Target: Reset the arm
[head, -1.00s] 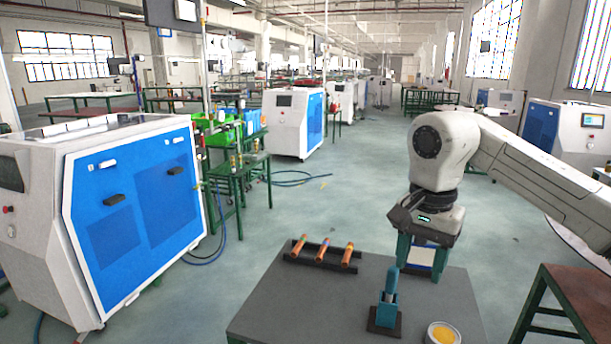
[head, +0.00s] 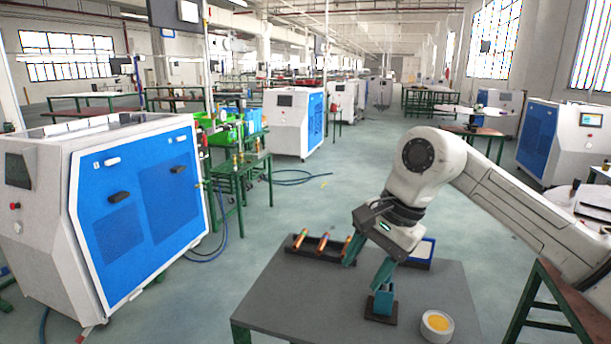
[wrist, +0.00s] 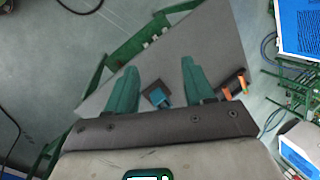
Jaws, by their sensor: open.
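My gripper (head: 369,260) hangs tilted over the grey table in the head view, its two teal fingers apart and nothing between them.
On the grey table (head: 290,300) are a dark rack (head: 315,254) with three copper-coloured pieces, a white-blue tray (head: 422,252) and a round container with yellow contents (head: 437,325). A white-and-blue machine (head: 120,215) stands left. A green-legged table (head: 570,300) is at right.

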